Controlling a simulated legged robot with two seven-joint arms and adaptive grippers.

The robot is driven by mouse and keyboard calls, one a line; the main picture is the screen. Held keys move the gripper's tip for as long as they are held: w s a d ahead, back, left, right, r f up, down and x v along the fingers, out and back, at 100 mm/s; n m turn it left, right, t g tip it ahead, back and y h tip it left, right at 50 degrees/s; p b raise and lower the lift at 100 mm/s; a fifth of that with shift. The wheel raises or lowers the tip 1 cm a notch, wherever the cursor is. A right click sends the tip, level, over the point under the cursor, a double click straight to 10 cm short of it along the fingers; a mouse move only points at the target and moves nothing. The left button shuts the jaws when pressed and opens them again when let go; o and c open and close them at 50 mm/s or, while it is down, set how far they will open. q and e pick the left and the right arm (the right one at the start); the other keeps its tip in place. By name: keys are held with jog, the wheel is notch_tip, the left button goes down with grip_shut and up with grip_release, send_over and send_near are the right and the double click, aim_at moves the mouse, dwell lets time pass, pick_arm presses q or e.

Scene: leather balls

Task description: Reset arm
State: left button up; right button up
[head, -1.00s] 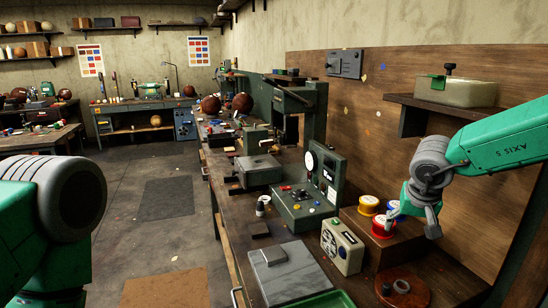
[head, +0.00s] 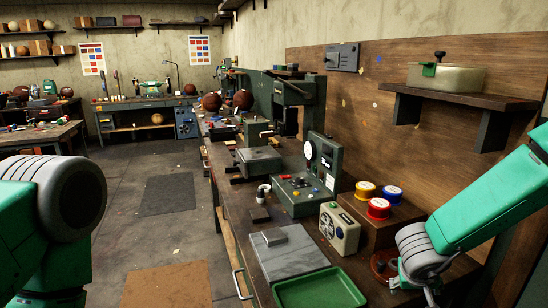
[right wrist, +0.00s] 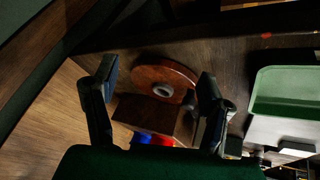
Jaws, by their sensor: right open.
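My right gripper (head: 412,288) is low at the lower right of the head view, over the near end of the workbench, partly cut off by the frame. In the right wrist view its two fingers (right wrist: 158,82) stand wide apart with nothing held between them. A reddish-brown round disc (right wrist: 172,70) with a grey hub shows beyond the fingers. In the head view this disc (head: 383,262) is partly hidden by my right wrist. My left arm enters at the left edge of the head view; its gripper is not in view.
The long workbench (head: 240,225) holds a green tray (head: 318,290), a grey plate (head: 288,250), a cream box (head: 340,228) and a grey-green control panel (head: 305,193). Red, blue and yellow tins (head: 378,208) stand on a brown block. A wall shelf (head: 460,100) overhangs at right.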

jog(key=s+a+f+n+y+b, duration=0.1)
jog(key=s+f+n+b, duration=0.1)
jog(key=s+f, duration=0.65)
jog(key=s+a+f+n+b, duration=0.1)
jog(key=s+f+b, duration=0.2)
jog(key=s+f, duration=0.6)
jog(key=s+a+f+g+y+b, duration=0.1)
jog(key=s+f+g, duration=0.1)
jog(key=s, duration=0.6)
jog(key=s+a+f+g+y+b, duration=0.1)
jog(key=s+f, duration=0.3)
jog(key=s, duration=0.4)
jog(key=shift+s+f+g+y, duration=0.15)
jog(key=shift+f+g+y, duration=0.15)
jog(key=shift+g+y, duration=0.15)
